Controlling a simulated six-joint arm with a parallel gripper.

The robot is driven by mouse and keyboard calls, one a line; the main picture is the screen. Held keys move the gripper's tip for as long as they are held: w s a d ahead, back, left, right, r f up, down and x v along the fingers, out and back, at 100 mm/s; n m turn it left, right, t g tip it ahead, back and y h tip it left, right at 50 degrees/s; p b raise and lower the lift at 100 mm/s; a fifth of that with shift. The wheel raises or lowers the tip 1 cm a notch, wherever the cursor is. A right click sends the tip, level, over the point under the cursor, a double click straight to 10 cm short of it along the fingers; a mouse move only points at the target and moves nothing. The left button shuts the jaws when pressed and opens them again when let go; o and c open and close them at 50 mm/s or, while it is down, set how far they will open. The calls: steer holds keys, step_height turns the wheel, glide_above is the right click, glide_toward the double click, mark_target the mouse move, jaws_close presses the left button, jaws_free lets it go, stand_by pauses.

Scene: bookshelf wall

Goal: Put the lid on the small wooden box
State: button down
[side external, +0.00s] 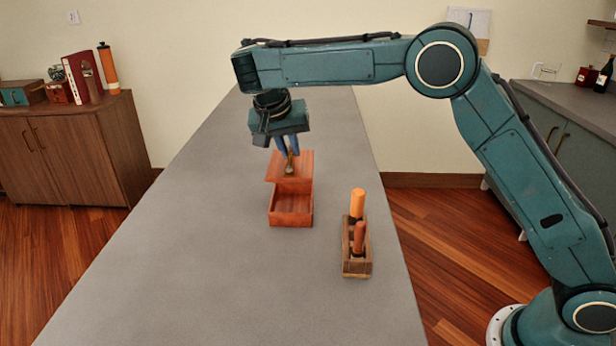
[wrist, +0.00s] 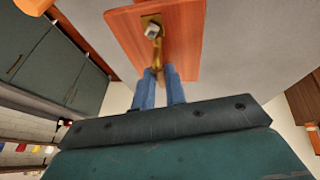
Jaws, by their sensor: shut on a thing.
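The small wooden box (side external: 291,220) is reddish-brown and stands on the grey table, its front part open at the top. The lid (side external: 306,166) is a flat reddish wooden plate with a brass handle. My gripper (side external: 288,153) is above the box, pointing down, its blue fingers shut on the lid's handle. In the side view the lid overlaps the rear of the box, and I cannot tell whether they touch. In the wrist view the lid (wrist: 186,40) fills the top middle, with the brass handle (wrist: 157,52) at the fingertips (wrist: 160,75). The box is hidden there.
A wooden holder (side external: 357,268) with an orange and a brown cylinder stands on the table to the right of the box. The grey table (side external: 190,255) is clear to the left and in front. Cabinets stand apart on both sides.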

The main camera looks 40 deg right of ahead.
mark_target(289, 160)
steer(key=shift+f, duration=1.65)
steer(key=shift+f, duration=2.25)
stand_by(0.4)
steer(key=c, duration=1)
jaws_free()
steer(key=shift+o, duration=0.2)
steer(key=shift+r, duration=0.2)
steer(key=shift+r, duration=3.3)
steer(key=shift+r, duration=0.1)
